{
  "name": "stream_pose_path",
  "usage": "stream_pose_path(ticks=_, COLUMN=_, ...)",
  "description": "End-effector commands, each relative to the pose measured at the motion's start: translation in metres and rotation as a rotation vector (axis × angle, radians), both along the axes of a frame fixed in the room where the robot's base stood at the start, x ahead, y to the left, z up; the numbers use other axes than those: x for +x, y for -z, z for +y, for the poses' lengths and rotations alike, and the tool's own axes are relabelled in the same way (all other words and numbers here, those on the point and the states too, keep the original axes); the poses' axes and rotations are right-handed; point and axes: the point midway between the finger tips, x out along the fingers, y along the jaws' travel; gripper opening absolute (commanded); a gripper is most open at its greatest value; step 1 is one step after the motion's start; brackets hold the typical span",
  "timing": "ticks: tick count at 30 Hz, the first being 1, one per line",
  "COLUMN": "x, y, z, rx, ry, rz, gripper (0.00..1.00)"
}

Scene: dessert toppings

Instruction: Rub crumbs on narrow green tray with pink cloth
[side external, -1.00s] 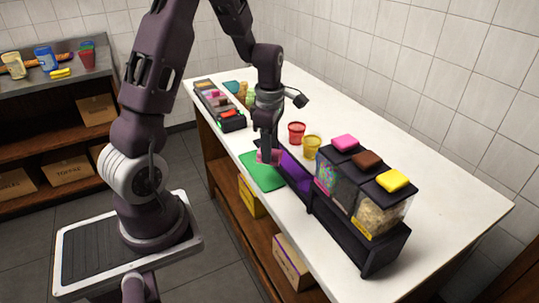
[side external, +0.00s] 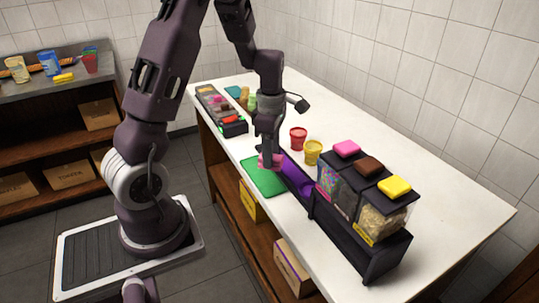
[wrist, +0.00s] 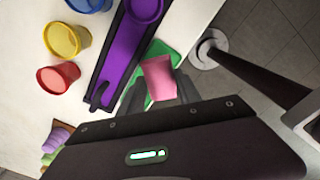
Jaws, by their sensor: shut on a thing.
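The narrow green tray (side external: 264,181) lies flat near the front edge of the white counter. It also shows in the wrist view (wrist: 162,50), partly hidden by the cloth. The pink cloth (wrist: 158,76) is held between the fingers of my gripper (wrist: 158,92), over the end of the tray. In the side view, my gripper (side external: 268,155) points down with the pink cloth (side external: 271,162) at its tips. The cloth is at or just above the tray; I cannot tell if they touch. I cannot make out any crumbs.
A black holder with a purple channel (wrist: 121,48) runs right beside the tray. Red (side external: 298,138) and yellow (side external: 312,152) cups stand behind it. Lidded topping bins (side external: 365,190) stand to the right, and a black topping box (side external: 221,110) to the left. The counter's back right is clear.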

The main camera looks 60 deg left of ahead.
Motion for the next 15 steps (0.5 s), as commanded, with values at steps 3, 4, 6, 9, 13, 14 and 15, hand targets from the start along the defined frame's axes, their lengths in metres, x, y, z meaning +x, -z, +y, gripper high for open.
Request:
stream_pose_path(ticks=3, x=0.000, y=0.007, z=0.000, rx=-0.001, ry=-0.001, rz=0.002, gripper=0.02)
stream_pose_path(ticks=4, x=-0.001, y=0.010, z=0.000, rx=-0.001, ry=0.000, rz=0.003, gripper=0.02)
stream_pose_path(ticks=6, x=-0.001, y=0.015, z=0.000, rx=-0.001, ry=0.000, rz=0.002, gripper=0.02)
stream_pose_path(ticks=9, x=-0.001, y=0.024, z=0.000, rx=-0.001, ry=-0.001, rz=0.003, gripper=0.02)
stream_pose_path(ticks=13, x=-0.001, y=0.036, z=0.000, rx=-0.001, ry=-0.001, rz=0.003, gripper=0.02)
stream_pose_path(ticks=14, x=-0.001, y=0.039, z=0.000, rx=-0.001, ry=-0.001, rz=0.002, gripper=0.02)
stream_pose_path(ticks=15, x=-0.001, y=0.042, z=0.000, rx=-0.001, ry=-0.001, rz=0.003, gripper=0.02)
